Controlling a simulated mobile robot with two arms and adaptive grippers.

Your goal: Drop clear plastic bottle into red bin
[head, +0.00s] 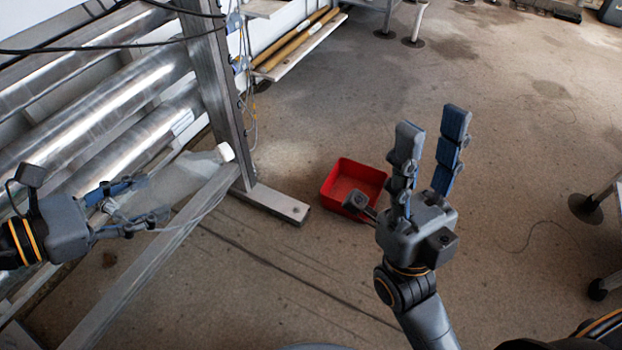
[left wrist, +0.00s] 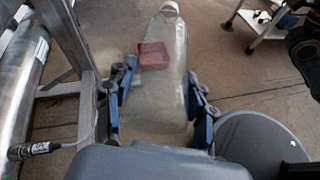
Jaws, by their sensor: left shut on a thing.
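A clear plastic bottle (head: 182,177) with a white cap is held by my left gripper (head: 148,205) at the left of the head view, in front of the metal frame. Its cap points right and slightly up. In the left wrist view the bottle (left wrist: 158,90) sits between the two blue fingers (left wrist: 158,105), cap away from me. The red bin (head: 352,180) stands on the floor near the middle of the head view. The left wrist view shows the red bin (left wrist: 153,56) through the clear bottle. My right gripper (head: 430,160) is open and empty, just right of the bin.
A metal frame (head: 215,90) with large steel pipes (head: 100,110) fills the left side. Its foot (head: 275,203) reaches along the floor towards the bin. Table legs (head: 600,200) stand at the right edge. The concrete floor around the bin is mostly clear.

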